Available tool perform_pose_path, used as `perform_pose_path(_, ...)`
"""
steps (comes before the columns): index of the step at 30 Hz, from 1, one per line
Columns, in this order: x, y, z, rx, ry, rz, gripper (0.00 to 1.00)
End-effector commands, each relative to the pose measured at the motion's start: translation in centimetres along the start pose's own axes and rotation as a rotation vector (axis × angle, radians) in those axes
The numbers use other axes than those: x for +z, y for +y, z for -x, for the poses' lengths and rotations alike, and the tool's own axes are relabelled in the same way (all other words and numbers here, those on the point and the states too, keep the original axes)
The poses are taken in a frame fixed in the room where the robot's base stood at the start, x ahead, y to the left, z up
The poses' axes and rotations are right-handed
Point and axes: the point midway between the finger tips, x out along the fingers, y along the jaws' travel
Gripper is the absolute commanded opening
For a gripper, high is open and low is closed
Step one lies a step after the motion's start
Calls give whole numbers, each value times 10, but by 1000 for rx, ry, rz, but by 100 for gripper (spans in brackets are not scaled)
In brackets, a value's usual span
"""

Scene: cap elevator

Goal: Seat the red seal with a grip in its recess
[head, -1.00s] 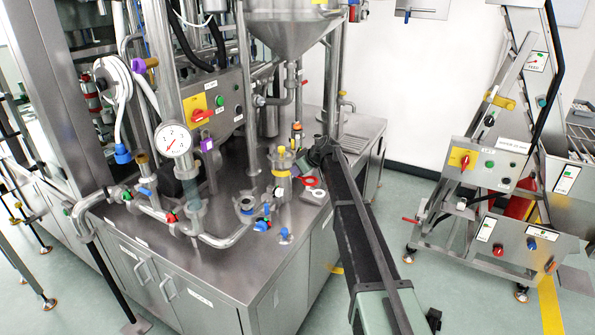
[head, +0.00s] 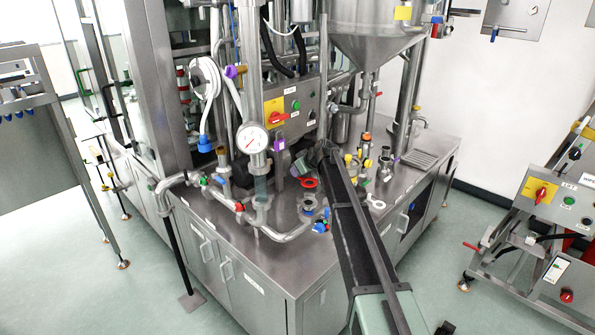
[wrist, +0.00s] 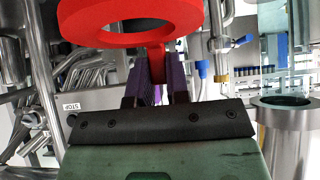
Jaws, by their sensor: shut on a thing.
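The red seal (head: 308,183) is a flat ring with a grip tab. In the wrist view the red seal (wrist: 130,22) is above my gripper (wrist: 155,92), whose purple fingers are shut on its tab. In the head view my gripper (head: 298,167) holds it above the steel counter, just behind a short round port (head: 308,208) in the picture. The port looks open at the top; I cannot tell whether it is the seal's recess. My arm hides part of the counter to the right of the port.
A pipe with a pressure gauge (head: 252,139) stands left of the seal. A blue-handled valve (head: 321,227) is in front of the port. Yellow-knobbed fittings (head: 366,163) and a white ring (head: 375,205) are right of my arm. The wrist view shows an open metal cylinder (wrist: 287,125) at right.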

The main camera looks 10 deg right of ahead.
Motion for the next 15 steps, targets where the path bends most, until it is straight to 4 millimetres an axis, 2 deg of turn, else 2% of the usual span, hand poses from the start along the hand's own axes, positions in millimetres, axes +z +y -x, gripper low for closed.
perform_pose_path(10,27,0,-27,0,0,0,0)
perform_pose_path(15,34,0,-34,0,0,0,0)
